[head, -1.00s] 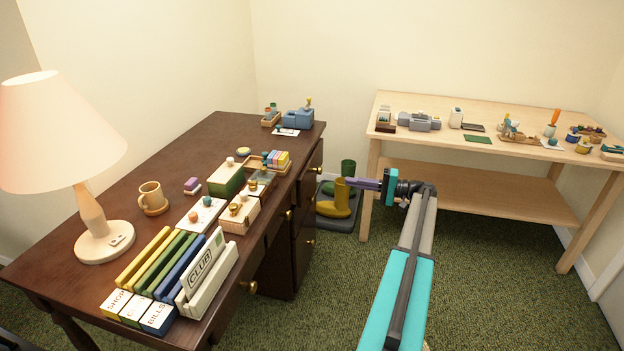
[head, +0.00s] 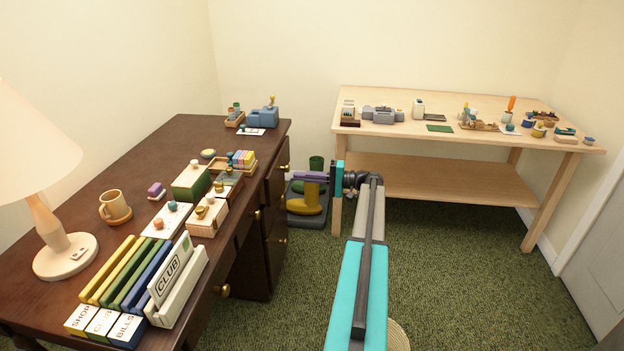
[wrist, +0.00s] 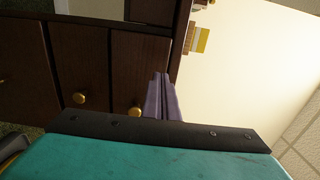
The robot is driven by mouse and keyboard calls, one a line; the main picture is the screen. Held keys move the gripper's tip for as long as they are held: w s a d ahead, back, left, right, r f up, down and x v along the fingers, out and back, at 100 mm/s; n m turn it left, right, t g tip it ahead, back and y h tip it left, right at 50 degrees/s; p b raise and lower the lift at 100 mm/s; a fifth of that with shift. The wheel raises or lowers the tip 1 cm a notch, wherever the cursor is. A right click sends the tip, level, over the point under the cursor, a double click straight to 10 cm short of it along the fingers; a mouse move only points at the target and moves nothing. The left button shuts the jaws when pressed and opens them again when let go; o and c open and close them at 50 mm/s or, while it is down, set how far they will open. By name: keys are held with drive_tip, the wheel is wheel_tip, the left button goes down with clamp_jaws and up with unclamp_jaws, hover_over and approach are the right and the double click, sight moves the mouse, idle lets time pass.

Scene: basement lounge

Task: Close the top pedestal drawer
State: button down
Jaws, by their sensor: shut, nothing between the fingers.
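The dark wooden desk (head: 140,160) stands at the left in the head view, with its drawer pedestal at its right end. The top pedestal drawer (head: 280,180) is seen edge-on below the desktop; how far it stands out is hard to tell. In the wrist view, turned sideways, the top drawer's front (wrist: 138,70) and its brass knob (wrist: 134,112) lie left of the fingers. My gripper (head: 298,177) is shut and empty, its purple fingers pointing left just right of the drawer. Its fingertips (wrist: 160,82) overlap the drawer edge in the wrist view; contact cannot be told.
A lower pedestal drawer has a brass knob (wrist: 80,98). A light wooden workbench (head: 450,180) with small items stands behind my arm. A dark tray (head: 305,215) with yellow and green things is on the floor between. Green carpet (head: 450,290) at the right is clear.

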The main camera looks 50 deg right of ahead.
sight(273, 173)
drive_tip(key=x, duration=0.7)
drive_tip(key=shift+w+a+b, duration=0.1)
drive_tip(key=shift+w+b, duration=0.05)
drive_tip(key=shift+b, duration=0.2)
